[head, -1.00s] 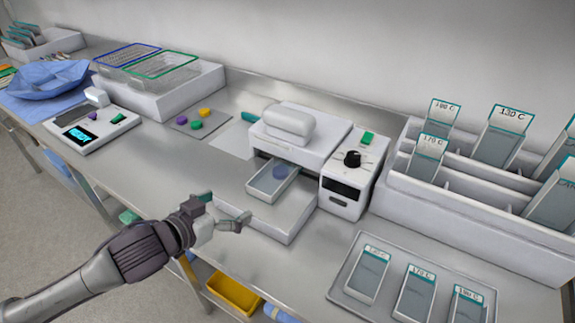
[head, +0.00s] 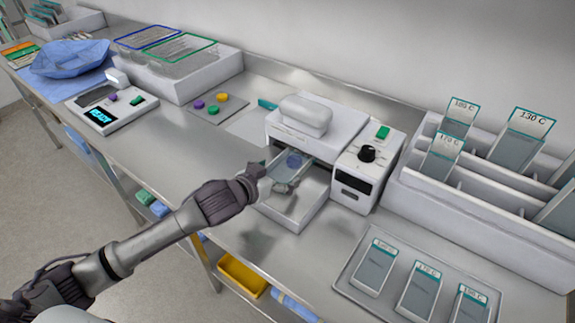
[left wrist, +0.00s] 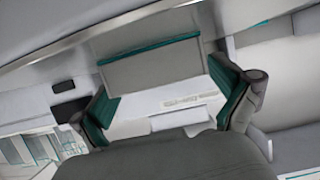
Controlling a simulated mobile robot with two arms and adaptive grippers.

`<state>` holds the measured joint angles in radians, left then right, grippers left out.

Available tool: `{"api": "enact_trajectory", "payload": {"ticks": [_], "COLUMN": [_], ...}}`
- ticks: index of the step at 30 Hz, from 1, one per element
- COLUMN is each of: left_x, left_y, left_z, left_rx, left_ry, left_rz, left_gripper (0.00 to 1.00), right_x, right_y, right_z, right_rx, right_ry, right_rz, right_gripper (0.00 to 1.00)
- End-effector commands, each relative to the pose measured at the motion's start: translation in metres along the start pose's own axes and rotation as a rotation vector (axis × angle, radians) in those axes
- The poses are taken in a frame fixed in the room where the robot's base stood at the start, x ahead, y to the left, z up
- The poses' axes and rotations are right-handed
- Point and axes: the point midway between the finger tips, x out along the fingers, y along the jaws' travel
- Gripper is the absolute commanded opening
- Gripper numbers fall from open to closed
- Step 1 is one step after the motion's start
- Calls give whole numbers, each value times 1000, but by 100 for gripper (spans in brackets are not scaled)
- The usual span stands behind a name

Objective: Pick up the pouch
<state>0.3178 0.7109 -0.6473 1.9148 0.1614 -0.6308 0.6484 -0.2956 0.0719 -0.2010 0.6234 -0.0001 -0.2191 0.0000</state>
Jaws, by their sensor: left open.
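A clear pouch (head: 284,168) with a blue disc inside lies at the front opening of the white box-shaped machine (head: 325,137), above its pale tray (head: 312,208). My left gripper (head: 275,179) is open at the near end of this pouch, and its fingers hide part of it. In the left wrist view the open fingers (left wrist: 170,92) with teal pads stand apart. A grey panel with a teal strip (left wrist: 152,65) shows beyond them; I cannot tell if it is the pouch. I see nothing held. My right gripper is not in view.
A control box with a black knob (head: 367,154) stands right of the opening. A metal tray (head: 345,287) with labelled pouches lies front right, below a white rack (head: 460,188). A scale (head: 98,123) and coloured discs (head: 214,110) are left.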

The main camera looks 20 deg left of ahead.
Motion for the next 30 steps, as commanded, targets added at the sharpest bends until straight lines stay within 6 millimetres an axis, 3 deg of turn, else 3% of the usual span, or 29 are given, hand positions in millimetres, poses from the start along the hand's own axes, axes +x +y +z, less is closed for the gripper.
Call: {"api": "enact_trajectory", "payload": {"ticks": [4, 12, 21, 30], "left_x": [16, 18, 18, 18], "left_y": [0, 0, 0, -1], "left_z": [0, 1, 1, 1], "left_rx": [0, 0, 0, 0], "left_ry": [0, -1, -1, -1], "left_rz": [0, 0, 0, -1], "left_gripper": [100, 98, 49, 43], "right_x": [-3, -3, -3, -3], "right_y": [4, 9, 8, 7], "right_z": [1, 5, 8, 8], "right_rx": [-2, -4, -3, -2], "right_ry": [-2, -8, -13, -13], "right_rz": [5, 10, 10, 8], "right_gripper": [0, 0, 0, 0]}}
